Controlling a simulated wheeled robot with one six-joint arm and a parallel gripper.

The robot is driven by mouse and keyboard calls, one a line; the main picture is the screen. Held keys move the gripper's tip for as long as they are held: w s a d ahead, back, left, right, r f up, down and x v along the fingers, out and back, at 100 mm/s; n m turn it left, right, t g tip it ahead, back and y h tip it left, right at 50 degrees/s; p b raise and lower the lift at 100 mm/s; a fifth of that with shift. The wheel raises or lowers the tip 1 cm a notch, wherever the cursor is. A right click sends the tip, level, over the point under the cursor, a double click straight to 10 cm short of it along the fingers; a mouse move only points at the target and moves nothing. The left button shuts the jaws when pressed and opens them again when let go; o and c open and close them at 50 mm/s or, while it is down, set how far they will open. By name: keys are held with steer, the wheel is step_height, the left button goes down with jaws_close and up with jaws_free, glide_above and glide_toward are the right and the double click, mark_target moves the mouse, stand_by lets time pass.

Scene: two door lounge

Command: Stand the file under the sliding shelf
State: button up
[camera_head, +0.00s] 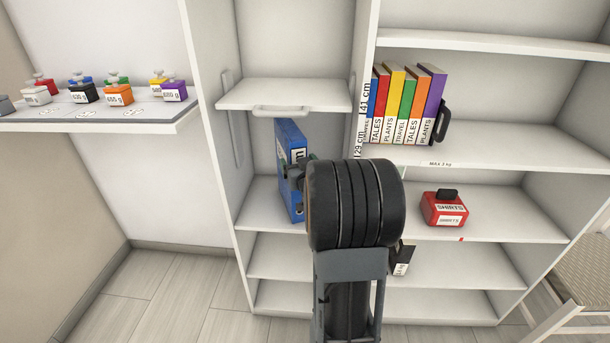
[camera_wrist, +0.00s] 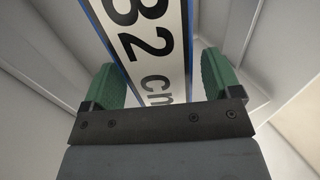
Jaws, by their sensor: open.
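The blue file (camera_head: 287,145) stands on a board of the left bay, below the sliding shelf (camera_head: 285,93), slightly tilted in the picture. The sliding shelf has a handle on its front edge, above the file. In the wrist view, the file's white spine label (camera_wrist: 153,42) shows large print ending in "2 cm". My gripper (camera_wrist: 158,80) is open, with a green finger on each side of the spine and gaps beside it. In the head view, my gripper (camera_head: 300,170) is at the file's front, and my arm hides part of the file's right side.
Coloured books (camera_head: 405,100) and a black bookend (camera_head: 441,122) stand in the right bay. A red box (camera_head: 444,208) labelled SHIRTS is below them. A dark labelled box (camera_head: 402,260) is lower, partly behind my arm. Weights (camera_head: 118,92) stand on the left ledge (camera_head: 100,124).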

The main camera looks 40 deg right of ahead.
steer(key=v, duration=0.9)
steer(key=a+f+n+g+y, duration=0.1)
steer(key=a+f+g, duration=0.15)
steer(key=a, duration=0.25)
steer(key=a+f+g+y, duration=0.2)
steer(key=a+g, duration=0.2)
steer(key=a, duration=0.2)
steer(key=s+a+f+n+g+y, duration=0.1)
steer(key=s+a+n+g+y, duration=0.2)
steer(key=s+a+g, duration=0.4)
steer(key=s+a, duration=0.5)
steer(key=a, duration=0.1)
steer(key=shift+f, duration=0.2)
